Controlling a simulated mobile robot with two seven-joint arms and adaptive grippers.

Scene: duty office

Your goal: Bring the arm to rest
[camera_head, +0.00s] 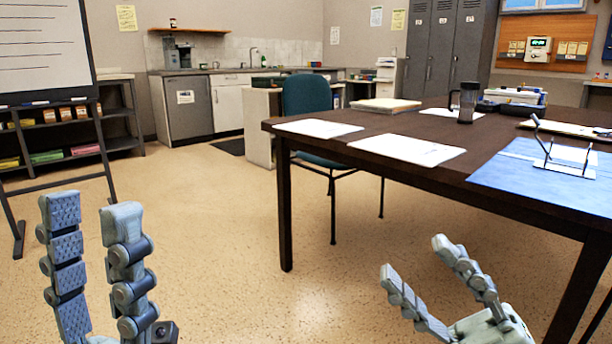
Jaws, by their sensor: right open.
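My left gripper (91,212) is at the lower left, pointing up, its two fingers apart with nothing between them. Floor and the base of the whiteboard stand show behind it. My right gripper (413,257) is at the lower right, tilted to the upper left. Its fingers are spread and empty, in front of the floor under the table. Both grippers look clear of the furniture. Most of both arms is out of the picture.
A dark table (402,164) fills the right side, with papers, a French press (467,102) and a blue mat (545,180) on it. A teal chair (305,95) stands behind its left end. A whiteboard (42,45) is at the left. Open floor (215,230) lies between.

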